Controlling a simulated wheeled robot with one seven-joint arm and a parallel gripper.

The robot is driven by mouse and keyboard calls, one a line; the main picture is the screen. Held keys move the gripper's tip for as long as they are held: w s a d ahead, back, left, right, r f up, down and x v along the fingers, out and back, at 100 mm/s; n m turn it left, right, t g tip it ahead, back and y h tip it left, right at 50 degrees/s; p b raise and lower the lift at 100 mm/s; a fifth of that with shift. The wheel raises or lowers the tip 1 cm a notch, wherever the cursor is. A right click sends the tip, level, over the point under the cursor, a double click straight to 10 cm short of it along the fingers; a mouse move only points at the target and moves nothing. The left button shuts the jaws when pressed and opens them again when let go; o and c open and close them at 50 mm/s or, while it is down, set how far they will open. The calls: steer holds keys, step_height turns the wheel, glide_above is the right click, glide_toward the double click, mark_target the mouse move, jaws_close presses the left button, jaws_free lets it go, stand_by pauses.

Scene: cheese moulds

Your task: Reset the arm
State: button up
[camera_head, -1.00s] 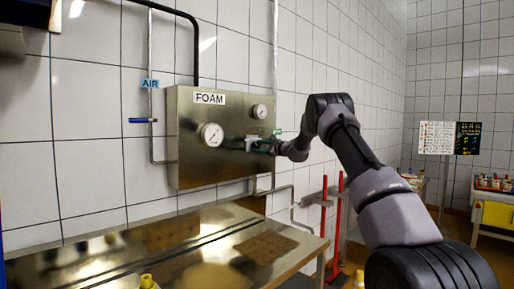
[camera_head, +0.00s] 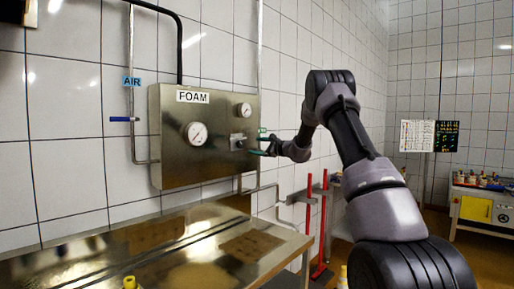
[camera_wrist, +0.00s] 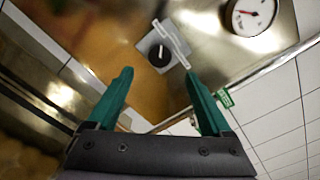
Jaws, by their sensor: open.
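My gripper (camera_head: 264,143) is at the end of my arm, just right of the steel FOAM box (camera_head: 172,168) on the tiled wall. In the wrist view my gripper (camera_wrist: 160,95) has its two green fingers spread apart, with nothing between them. A dark knob on a square plate (camera_wrist: 159,55) shows beyond the fingertips, apart from them. The same knob (camera_head: 237,141) is on the front of the box at its right side in the head view.
A steel table (camera_head: 190,243) stands below the box. Red upright posts (camera_head: 324,210) stand right of the table. A cart with a yellow panel (camera_head: 475,208) is at the far right. A blue-handled valve (camera_head: 121,119) sits on the pipe at left.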

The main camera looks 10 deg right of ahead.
steer(key=shift+v, duration=0.95)
steer(key=s+a+r+n+g, duration=0.2)
steer(key=s+a+r+n, duration=0.1)
steer(key=s, duration=0.6)
steer(key=s+a+r+n+g, duration=0.3)
steer(key=s, duration=0.6)
steer(key=s+a+r+n+g, duration=0.2)
steer(key=s+a+r+n, duration=0.1)
steer(key=s, duration=0.6)
steer(key=s+d+f+n+h, duration=0.2)
steer(key=s+h, duration=0.1)
steer(key=s, duration=0.6)
steer(key=s+d+f+n+h, duration=0.2)
steer(key=s+d, duration=0.1)
steer(key=s, duration=0.7)
steer(key=s+d+f+n+h, duration=0.2)
steer(key=s+h, duration=0.1)
steer(key=s, duration=0.7)
steer(key=shift+d+f+h, duration=0.2)
steer(key=shift+d+h, duration=0.1)
steer(key=shift+d, duration=0.05)
steer(key=shift+s, duration=0.15)
